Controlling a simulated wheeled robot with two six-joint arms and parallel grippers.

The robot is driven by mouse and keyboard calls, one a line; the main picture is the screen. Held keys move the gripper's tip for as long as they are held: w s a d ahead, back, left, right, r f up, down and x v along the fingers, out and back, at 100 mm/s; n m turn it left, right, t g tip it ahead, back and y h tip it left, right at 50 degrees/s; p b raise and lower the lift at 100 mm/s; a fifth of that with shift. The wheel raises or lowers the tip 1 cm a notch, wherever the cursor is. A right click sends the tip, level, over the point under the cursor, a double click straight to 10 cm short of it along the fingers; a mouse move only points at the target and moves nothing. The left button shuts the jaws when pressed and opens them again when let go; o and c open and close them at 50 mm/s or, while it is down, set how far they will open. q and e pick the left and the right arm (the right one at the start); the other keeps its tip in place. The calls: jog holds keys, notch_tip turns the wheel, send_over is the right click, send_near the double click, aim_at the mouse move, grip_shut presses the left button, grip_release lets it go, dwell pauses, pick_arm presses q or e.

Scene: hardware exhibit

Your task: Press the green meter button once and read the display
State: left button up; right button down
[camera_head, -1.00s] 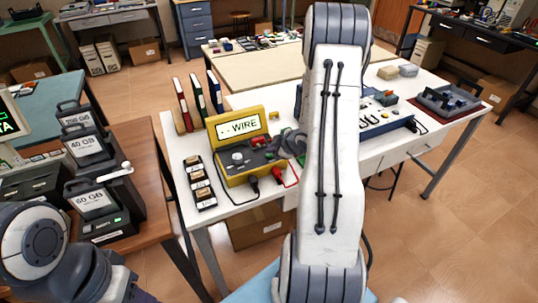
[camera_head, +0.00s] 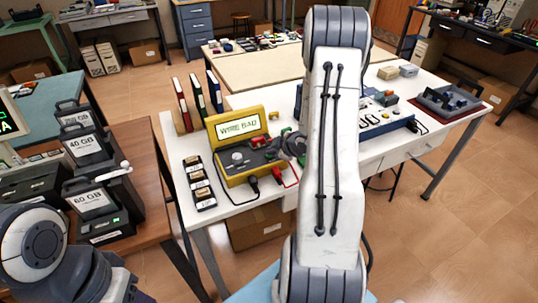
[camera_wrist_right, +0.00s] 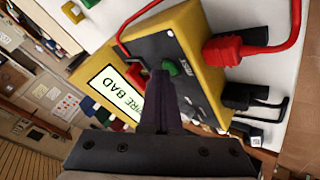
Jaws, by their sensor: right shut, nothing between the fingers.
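The yellow meter (camera_head: 236,180) stands on the white table, its lid raised. Its display (camera_head: 238,127) reads "WIRE BAD"; it also shows in the right wrist view (camera_wrist_right: 115,92). The green button (camera_wrist_right: 172,68) sits on the meter's dark panel in the right wrist view, close to a "TEST" label. My right gripper (camera_wrist_right: 162,76) is shut and empty, its fingertips right beside the green button; I cannot tell whether they touch it. In the head view the right gripper (camera_head: 294,146) is at the meter's right side. My left arm is at the lower left, its gripper out of sight.
A red plug (camera_wrist_right: 228,50) with a red lead and a black plug (camera_wrist_right: 242,97) sit in the meter's edge. A dark tray of small parts (camera_head: 200,183) lies left of the meter, and upright binders (camera_head: 197,103) stand behind it. My right arm hides the table's middle.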

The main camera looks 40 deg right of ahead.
aim_at(272, 158)
jog(key=shift+r+p, duration=0.8)
jog(key=shift+r, duration=0.05)
jog(key=shift+r, duration=0.15)
notch_tip(272, 158, up, 5)
jog(key=p, duration=0.4)
dwell(0.7)
